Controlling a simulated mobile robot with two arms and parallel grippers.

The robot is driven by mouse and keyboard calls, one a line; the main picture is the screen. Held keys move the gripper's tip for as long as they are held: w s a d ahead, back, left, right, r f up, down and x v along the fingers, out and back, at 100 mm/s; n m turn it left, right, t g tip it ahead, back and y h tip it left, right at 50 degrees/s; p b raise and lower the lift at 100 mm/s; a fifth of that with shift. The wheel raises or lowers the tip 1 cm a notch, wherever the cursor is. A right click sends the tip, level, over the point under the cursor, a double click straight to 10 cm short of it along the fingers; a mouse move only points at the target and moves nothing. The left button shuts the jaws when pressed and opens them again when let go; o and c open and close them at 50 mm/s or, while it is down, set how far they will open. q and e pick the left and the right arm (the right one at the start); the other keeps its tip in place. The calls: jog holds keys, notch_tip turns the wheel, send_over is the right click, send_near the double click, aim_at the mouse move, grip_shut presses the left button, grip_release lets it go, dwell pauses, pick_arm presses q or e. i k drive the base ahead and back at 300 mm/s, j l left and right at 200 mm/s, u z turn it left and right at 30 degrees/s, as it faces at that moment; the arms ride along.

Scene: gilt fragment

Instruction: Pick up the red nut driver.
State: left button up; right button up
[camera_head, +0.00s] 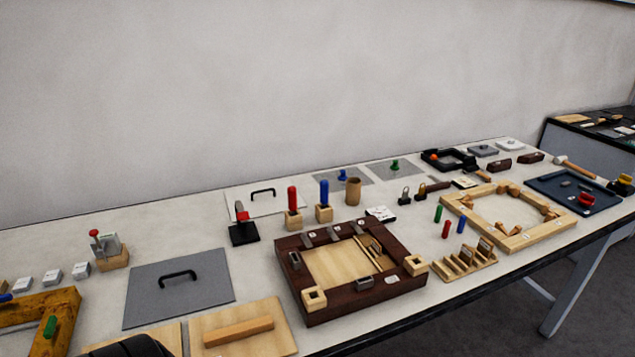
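A red upright handle (292,198), which looks like the red nut driver, stands in a small light wooden block (293,221) near the middle of the table. Its lower end is hidden in the block. A similar blue handle (324,192) stands in its own wooden block (324,213) just to the right. No gripper can be made out in the head view. A dark rounded shape at the bottom left edge is cut off, and I cannot tell what it is.
A dark wooden frame (290,282) lies in front of the blocks. A black stand with a red part (243,230) is to their left, and a wooden cup (353,190) to their right. A grey plate with a handle (140,291) lies front left. Bare tabletop shows at back left.

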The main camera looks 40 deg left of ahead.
aim_at(292, 190)
jog(key=u, duration=1.6)
jog(key=i+l+u, duration=0.15)
jog(key=i+l, duration=0.2)
jog(key=i+l+u, duration=0.1)
jog(key=i+l, duration=0.2)
jog(key=l, duration=0.15)
jog(key=i+l+u, duration=0.15)
jog(key=i+l, duration=0.15)
jog(key=l, duration=0.15)
